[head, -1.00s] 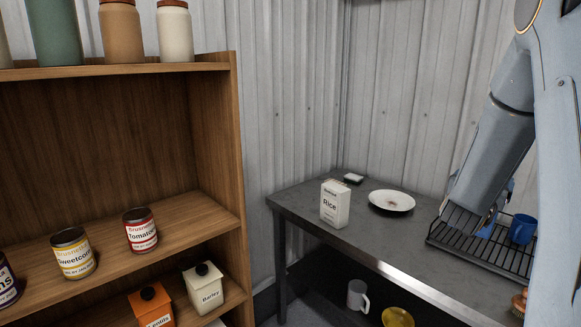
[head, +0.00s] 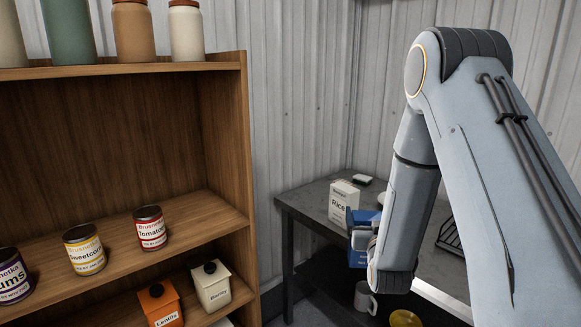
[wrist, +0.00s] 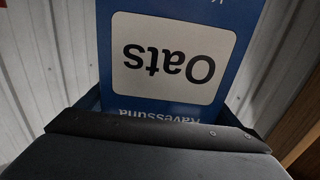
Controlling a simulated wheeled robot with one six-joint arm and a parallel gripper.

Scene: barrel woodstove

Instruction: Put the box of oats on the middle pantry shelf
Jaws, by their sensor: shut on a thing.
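The box of oats (head: 357,220) is blue with a white label and is partly hidden behind my arm in the head view. In the wrist view the box of oats (wrist: 165,60) fills the middle, its "Oats" lettering upside down. My gripper (head: 364,240) is shut on the box and holds it in front of the metal table. The wooden pantry shelving stands at the left. Its middle shelf (head: 190,222) bears cans of tomatoes (head: 150,230), sweetcorn (head: 84,250) and plums (head: 12,276) along the front.
Jars (head: 130,35) stand on the top shelf. Lentils (head: 160,305) and barley (head: 211,286) boxes sit on the lower shelf. A rice box (head: 341,200) stands on the metal table (head: 312,197). The middle shelf is bare right of the tomato can and behind the cans.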

